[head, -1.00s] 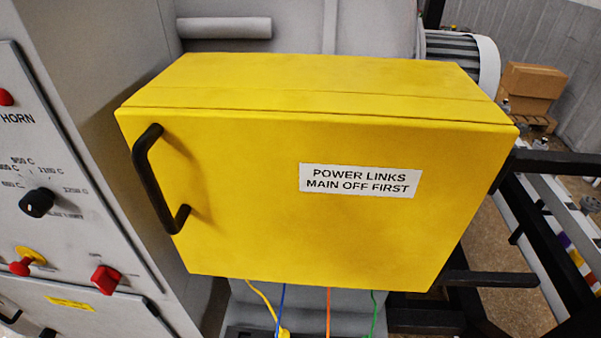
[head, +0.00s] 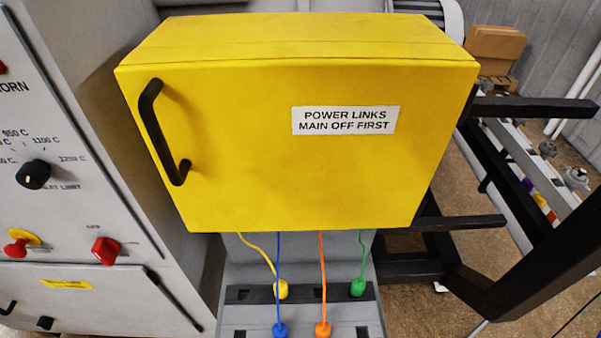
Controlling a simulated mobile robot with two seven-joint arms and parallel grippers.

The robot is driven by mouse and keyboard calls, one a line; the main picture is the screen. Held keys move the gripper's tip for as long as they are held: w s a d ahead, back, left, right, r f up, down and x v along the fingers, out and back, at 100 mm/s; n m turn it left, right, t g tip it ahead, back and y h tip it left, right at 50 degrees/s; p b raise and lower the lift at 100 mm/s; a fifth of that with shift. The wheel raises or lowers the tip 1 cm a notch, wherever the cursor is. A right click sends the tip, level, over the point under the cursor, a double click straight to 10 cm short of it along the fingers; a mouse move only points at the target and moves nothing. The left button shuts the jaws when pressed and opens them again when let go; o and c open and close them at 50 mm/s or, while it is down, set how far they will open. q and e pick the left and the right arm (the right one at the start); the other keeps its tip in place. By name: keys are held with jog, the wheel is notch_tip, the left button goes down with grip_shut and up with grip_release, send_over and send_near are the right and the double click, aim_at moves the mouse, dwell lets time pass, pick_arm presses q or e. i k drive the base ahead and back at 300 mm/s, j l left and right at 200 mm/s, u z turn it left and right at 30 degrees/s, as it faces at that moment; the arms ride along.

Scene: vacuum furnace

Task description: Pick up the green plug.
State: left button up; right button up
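The green plug (head: 357,288) sits at the right end of a black strip (head: 243,294) on a grey ledge below the yellow box. A green cable rises from it to the underside of the box. A yellow plug (head: 281,289) sits on the same strip to its left. A blue plug (head: 280,330) and an orange plug (head: 323,329) stand nearer, at the bottom edge of the picture. Neither of my grippers shows in the head view.
The closed yellow box (head: 300,180), labelled "POWER LINKS MAIN OFF FIRST", hangs above the plugs; its black handle (head: 165,130) juts out at left. A grey control panel (head: 60,215) stands left. A black frame (head: 480,280) stands right. Cardboard boxes (head: 495,45) lie behind.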

aim_at(357, 288)
jog(key=z, duration=0.6)
jog(key=l+u, duration=0.8)
jog(key=l, duration=0.2)
jog(key=k+l+u, duration=0.2)
jog(key=l+u, duration=0.2)
jog(key=l, duration=0.1)
